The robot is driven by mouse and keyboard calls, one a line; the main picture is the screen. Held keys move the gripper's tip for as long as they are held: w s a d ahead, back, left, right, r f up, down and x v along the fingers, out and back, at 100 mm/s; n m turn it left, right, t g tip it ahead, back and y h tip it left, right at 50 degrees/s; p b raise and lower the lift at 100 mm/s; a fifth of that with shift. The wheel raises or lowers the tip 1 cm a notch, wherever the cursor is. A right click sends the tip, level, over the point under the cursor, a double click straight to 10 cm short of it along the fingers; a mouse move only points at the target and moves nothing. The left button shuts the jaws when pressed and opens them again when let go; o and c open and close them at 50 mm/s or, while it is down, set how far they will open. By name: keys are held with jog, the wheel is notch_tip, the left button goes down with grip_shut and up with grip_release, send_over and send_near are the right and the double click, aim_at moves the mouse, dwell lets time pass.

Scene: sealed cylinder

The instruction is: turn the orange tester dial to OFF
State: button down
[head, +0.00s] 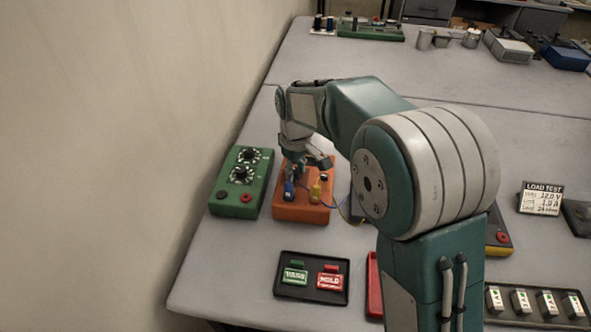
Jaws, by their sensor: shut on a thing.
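The orange tester (300,213) lies on the grey bench, left of the picture's middle. A blue plug (289,191) and a yellow plug (315,192) stand on its front part, and a thin blue wire runs off to the right. My gripper (297,172) reaches down over the tester's upper part, its fingers close together. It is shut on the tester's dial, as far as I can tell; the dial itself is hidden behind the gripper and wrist. The dial's setting and the OFF mark cannot be read from here.
A green box (240,183) with two black dials stands close on the left. A black tray (311,279) with green PASS and red HOLD tags lies in front. A LOAD TEST card (541,198) stands at right. The wall is close on the left.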

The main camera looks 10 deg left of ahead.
aim_at(295, 170)
dwell(0.3)
jog(key=shift+c, duration=1.9)
grip_release()
jog(key=shift+a, duration=0.1)
notch_tip(295, 170, up, 12)
jog(key=s+d+r+m+t, duration=0.2)
jog(key=s+d+m, duration=0.2)
jog(key=s+d, duration=0.5)
jog(key=s+d+r+m+t, duration=0.25)
jog(key=s+d, duration=0.45)
jog(key=d, duration=0.4)
jog(key=s+d+f+m+t, duration=0.1)
jog(key=s+d+f+m, duration=0.3)
jog(key=s, duration=0.4)
jog(key=shift+s+f, duration=0.2)
jog(key=shift+s, duration=0.1)
